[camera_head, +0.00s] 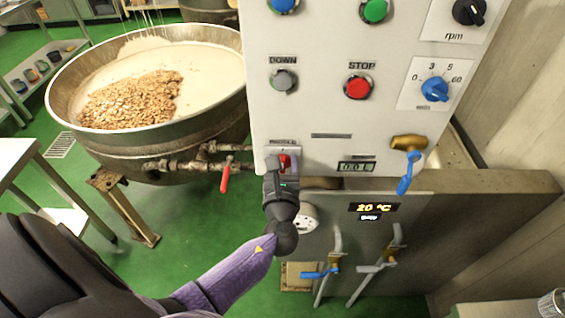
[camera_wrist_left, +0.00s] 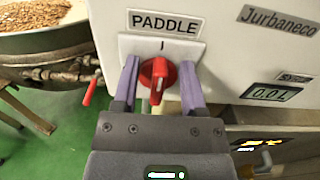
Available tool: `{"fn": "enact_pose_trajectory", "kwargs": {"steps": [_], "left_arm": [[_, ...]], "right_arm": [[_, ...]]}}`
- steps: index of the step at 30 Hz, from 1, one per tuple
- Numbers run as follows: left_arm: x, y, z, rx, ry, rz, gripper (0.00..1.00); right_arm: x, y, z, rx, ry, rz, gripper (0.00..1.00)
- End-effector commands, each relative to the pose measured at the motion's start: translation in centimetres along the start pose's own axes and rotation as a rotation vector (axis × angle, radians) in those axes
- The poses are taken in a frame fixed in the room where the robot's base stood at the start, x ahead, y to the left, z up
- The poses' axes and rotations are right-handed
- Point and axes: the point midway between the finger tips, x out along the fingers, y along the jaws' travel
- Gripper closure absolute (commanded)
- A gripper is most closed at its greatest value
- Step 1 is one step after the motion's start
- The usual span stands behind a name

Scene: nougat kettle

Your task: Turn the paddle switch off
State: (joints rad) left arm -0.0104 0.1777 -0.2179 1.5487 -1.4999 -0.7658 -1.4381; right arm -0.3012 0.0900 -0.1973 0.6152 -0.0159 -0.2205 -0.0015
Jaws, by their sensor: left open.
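The paddle switch is a red rotary knob (camera_wrist_left: 157,80) on a white plate under the label PADDLE (camera_wrist_left: 165,23) in the left wrist view. Its grip ridge stands roughly upright, slightly tilted. In the head view the red knob (camera_head: 284,162) shows at the lower left of the control panel, partly covered by my gripper. My left gripper (camera_wrist_left: 160,84) is open, with one purple finger on each side of the knob. Whether the fingers touch it I cannot tell. In the head view my left gripper (camera_head: 284,170) is at the panel's lower edge. My right gripper is not in view.
The white control panel (camera_head: 320,110) carries a red STOP button (camera_head: 357,86), a grey DOWN button (camera_head: 284,80) and a blue dial (camera_head: 435,89). A large kettle (camera_head: 200,120) with nuts stands at left. A red-handled valve (camera_head: 225,178) sits just left of my gripper.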

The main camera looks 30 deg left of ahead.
Motion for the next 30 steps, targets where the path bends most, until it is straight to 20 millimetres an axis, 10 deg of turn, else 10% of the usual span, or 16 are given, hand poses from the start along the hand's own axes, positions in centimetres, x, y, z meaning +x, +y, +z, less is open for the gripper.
{"fn": "enact_pose_trajectory", "kwargs": {"steps": [8,30], "left_arm": [[0.0,0.0,0.0,0.000,0.000,0.000,1.00],[0.0,0.4,-0.2,-0.212,0.000,0.000,1.00]], "right_arm": [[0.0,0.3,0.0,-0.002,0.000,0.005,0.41],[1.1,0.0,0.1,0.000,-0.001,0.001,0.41]]}}
